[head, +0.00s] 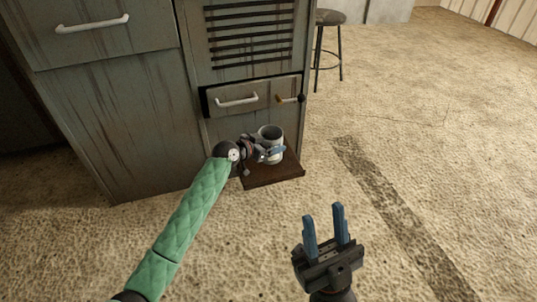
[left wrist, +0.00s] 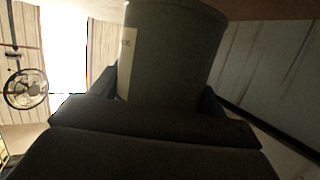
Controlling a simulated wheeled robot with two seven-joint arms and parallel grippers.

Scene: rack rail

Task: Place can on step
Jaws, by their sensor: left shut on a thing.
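The can (head: 269,133) is a grey-white cylinder with an open dark top. It stands upright at the dark brown step (head: 272,172), low against the cabinet front. Whether its base touches the step cannot be told. My left gripper (head: 270,153) is shut around the can from the left. In the left wrist view the can (left wrist: 175,50) fills the middle between the fingers, with a pale label on its left side. My right gripper (head: 326,232) is open and empty, its two blue fingers apart above the floor, to the right of and nearer than the step.
A worn grey-green cabinet (head: 120,110) with white-handled drawers and a slatted panel stands behind the step. A small drawer (head: 240,97) sits just above the can. A stool (head: 329,18) stands at the back. The floor on the right is clear, with a dark strip (head: 400,215).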

